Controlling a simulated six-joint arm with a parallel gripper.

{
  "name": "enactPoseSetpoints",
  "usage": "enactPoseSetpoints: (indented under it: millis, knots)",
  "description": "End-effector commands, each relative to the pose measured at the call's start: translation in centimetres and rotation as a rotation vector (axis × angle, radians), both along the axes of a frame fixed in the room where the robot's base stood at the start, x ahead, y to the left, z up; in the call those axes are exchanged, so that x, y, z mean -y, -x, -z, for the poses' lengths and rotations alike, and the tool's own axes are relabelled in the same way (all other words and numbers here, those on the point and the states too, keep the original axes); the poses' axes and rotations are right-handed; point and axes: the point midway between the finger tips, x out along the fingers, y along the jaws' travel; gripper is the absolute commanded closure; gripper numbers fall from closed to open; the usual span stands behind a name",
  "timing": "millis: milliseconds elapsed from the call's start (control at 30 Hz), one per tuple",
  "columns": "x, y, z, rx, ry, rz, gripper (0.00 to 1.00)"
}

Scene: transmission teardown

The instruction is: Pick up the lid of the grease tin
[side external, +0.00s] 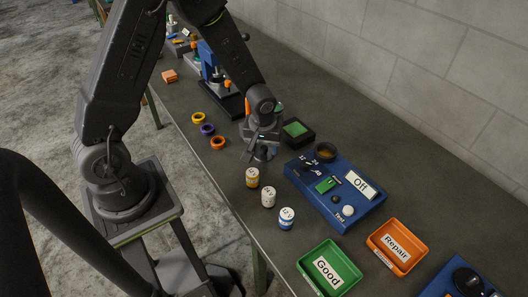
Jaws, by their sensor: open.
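No part is clearly recognisable as the grease tin's lid at this size. A small round dark container with a brownish inside (326,152) stands by the back corner of the blue test panel; it may be the grease tin, but I cannot be sure. My gripper (260,154) is open and points down over the table, left of the blue panel and just behind the yellow-and-white cylinder. I cannot make out anything between its fingers. My arm hides part of the table behind the gripper.
Three labelled cylinders (268,197) stand in front of my gripper. The blue test panel (340,196), a green tray (329,270) and an orange tray (397,247) lie to the right. A black box with a green top (296,131) is behind. Three coloured rings (207,129) lie left.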

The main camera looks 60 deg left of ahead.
Motion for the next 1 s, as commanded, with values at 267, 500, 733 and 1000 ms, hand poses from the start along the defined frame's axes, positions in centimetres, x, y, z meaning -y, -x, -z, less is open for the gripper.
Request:
enactPoseSetpoints:
  millis: [267, 500, 733, 1000]
  knots:
    - [-0.01, -0.01, 0.03, 0.000, 0.000, 0.000, 0.54]
    - [0.00, 0.00, 0.01, 0.000, 0.000, 0.000, 0.77]
    - [-0.01, 0.01, 0.01, 0.000, 0.000, 0.000, 0.99]
    - [-0.01, -0.01, -0.07, 0.000, 0.000, 0.000, 1.00]
